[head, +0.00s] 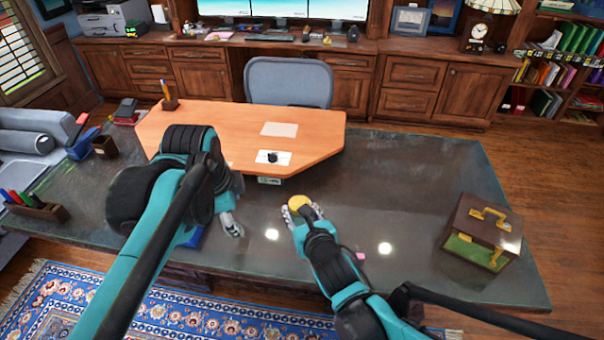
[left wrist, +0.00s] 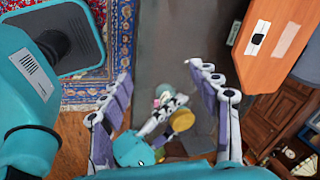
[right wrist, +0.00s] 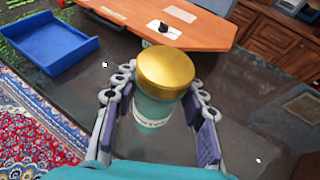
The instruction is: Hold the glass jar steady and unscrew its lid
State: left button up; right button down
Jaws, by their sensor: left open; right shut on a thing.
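The glass jar (right wrist: 153,112) stands upright between the fingers of my right gripper (right wrist: 155,110), with its gold lid (right wrist: 167,72) on top. The jar is pale teal with a light label band near its bottom. In the head view the gold lid (head: 299,202) shows at the tip of my right gripper (head: 304,214), and the jar body is mostly hidden. My left gripper (head: 235,226) is to the left of the jar, apart from it. In the left wrist view its fingers (left wrist: 160,98) are spread, and the lid (left wrist: 182,120) shows beyond them.
The dark glossy desk (head: 420,170) is clear between the jar and the wooden box with a handle (head: 483,228) at right. An orange wooden desk top (head: 220,130) lies behind. A blue tray (right wrist: 48,47) is on the left, partly hidden by my left arm in the head view.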

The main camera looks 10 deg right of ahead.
pick_arm(q)
jog(key=w+d+r+m+g, duration=0.2)
jog(key=w+d+r+m, duration=0.15)
jog(key=d+m, duration=0.5)
jog(key=m+g, duration=0.1)
jog(key=m, duration=0.7)
send_over(302, 202)
jog(key=shift+w+a+r+y, duration=0.15)
jog(key=shift+w+a+y, duration=0.05)
jog(key=shift+a+y, duration=0.2)
jog(key=shift+d+m+g, duration=0.3)
jog(key=shift+m, duration=0.05)
jog(key=shift+d+f, duration=0.15)
jog(key=shift+f, duration=0.05)
jog(key=shift+m, duration=0.3)
notch_tip(302, 202, down, 8)
jog(key=shift+s+r, duration=0.1)
jog(key=shift+r, duration=0.1)
jog(key=shift+c, duration=0.4)
